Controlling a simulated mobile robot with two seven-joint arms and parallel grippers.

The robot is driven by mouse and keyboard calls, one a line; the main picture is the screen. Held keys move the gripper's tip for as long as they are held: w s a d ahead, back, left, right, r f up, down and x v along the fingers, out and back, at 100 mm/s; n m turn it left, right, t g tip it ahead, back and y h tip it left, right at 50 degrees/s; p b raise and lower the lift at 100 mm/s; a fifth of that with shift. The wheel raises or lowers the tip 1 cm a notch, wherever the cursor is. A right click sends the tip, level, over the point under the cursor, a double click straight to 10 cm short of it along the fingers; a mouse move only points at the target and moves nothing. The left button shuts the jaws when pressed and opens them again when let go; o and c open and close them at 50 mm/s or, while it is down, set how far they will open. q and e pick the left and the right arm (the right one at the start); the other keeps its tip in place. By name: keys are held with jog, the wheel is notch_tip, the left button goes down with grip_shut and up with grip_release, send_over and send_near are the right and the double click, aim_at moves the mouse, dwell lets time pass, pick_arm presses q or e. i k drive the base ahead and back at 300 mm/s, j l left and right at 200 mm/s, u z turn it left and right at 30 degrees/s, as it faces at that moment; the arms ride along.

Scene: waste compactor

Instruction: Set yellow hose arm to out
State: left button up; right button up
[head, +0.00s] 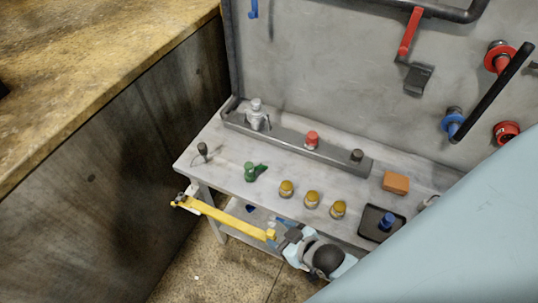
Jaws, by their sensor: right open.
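The yellow hose arm (222,217) is a long thin bar along the front edge of the grey bench. It runs from a pale mount at the bench's left front corner toward the lower right, angled slightly out from the edge. Its right end is a small yellow knob. My right gripper (280,235) is at that right end, with its fingers close around or beside the knob; contact is hard to tell at this size. The gripper is open. My left gripper is not in view.
The bench (225,150) carries a green handle (250,172), several yellow-brown knobs (312,199), an orange block (396,182) and a black tray (370,222) with a blue piece. A red lever (410,32) hangs on the wall panel. A dark-sided, wood-topped counter (110,50) stands left.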

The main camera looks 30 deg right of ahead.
aim_at(254, 232)
jog(key=z, duration=0.4)
jog(key=k+l+z, duration=0.1)
jog(key=k+z, duration=0.15)
jog(key=z, duration=0.2)
jog(key=k+l+z, duration=0.2)
jog(key=z, duration=0.2)
jog(key=k, duration=0.05)
